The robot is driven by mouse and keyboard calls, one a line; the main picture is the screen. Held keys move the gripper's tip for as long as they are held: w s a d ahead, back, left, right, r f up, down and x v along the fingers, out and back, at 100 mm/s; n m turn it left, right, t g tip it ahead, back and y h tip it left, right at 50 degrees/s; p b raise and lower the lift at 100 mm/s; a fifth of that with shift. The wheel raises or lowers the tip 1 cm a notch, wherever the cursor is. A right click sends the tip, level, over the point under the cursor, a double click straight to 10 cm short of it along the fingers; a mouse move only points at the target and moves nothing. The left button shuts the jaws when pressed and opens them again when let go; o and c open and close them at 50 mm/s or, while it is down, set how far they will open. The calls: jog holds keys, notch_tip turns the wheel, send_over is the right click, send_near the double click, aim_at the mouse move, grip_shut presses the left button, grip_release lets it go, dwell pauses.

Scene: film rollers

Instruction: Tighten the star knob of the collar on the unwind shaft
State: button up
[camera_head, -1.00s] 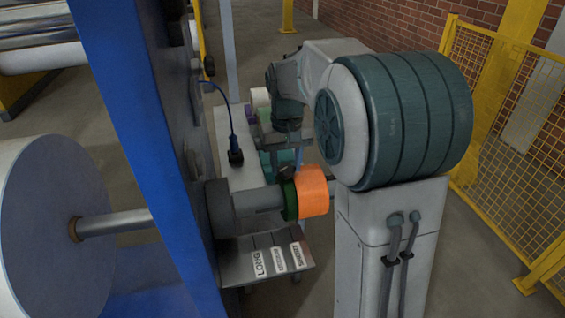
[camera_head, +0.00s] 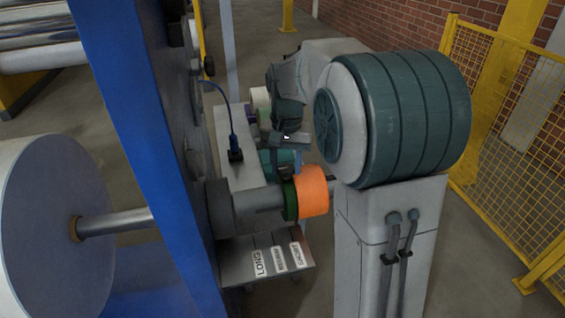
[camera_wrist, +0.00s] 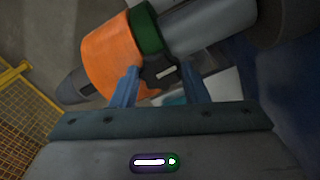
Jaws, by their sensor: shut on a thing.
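The unwind shaft (camera_head: 257,200) is a grey cylinder that sticks out to the right from the machine's side. A green collar (camera_head: 290,199) sits on it, right against an orange roll (camera_head: 312,190); both also show in the wrist view, the collar (camera_wrist: 145,27) beside the roll (camera_wrist: 108,52). A dark star knob (camera_wrist: 156,74) stands at the collar, between my blue-grey fingers. My gripper (camera_wrist: 158,78) is shut on this knob, with a finger on either side. In the head view my gripper is above the collar, and its fingertips are small and partly hidden.
A tray (camera_head: 265,255) with labels, LONG and SHORT among them, is below the shaft. A blue upright (camera_head: 150,150) and a large white roll (camera_head: 45,230) are at left. A yellow mesh fence (camera_head: 500,130) stands at right. A blue cable (camera_head: 228,112) is behind the shaft.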

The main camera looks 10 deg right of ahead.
aim_at(286, 168)
jog(key=o, duration=1)
notch_tip(286, 168, up, 14)
jog(key=shift+f, duration=0.1)
